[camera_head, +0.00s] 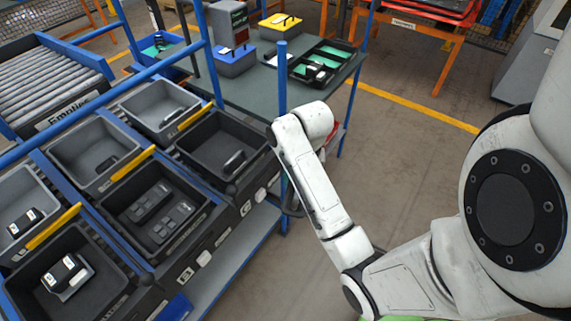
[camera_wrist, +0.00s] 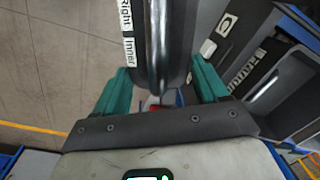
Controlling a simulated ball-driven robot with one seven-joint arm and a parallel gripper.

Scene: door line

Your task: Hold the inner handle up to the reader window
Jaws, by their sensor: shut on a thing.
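A long dark handle (camera_wrist: 167,40) with a white label reading "Right" and "Inner" stands between the teal fingers of my gripper (camera_wrist: 160,64) in the wrist view. My gripper is shut on it. Its far end runs out of the top of the picture. In the head view my gripper and the handle cannot be made out, hidden behind my arm's end by the front bins. A dark grey box with a "Present" sign (camera_head: 238,20) stands at the back of the green-topped table; it may be the reader, but its window is too small to tell.
Several dark bins (camera_head: 205,208) with parts fill the blue rack at left. The table (camera_head: 262,96) carries blue and yellow boxes and a black divided tray (camera_head: 345,54). A blue post (camera_head: 282,75) rises between rack and table.

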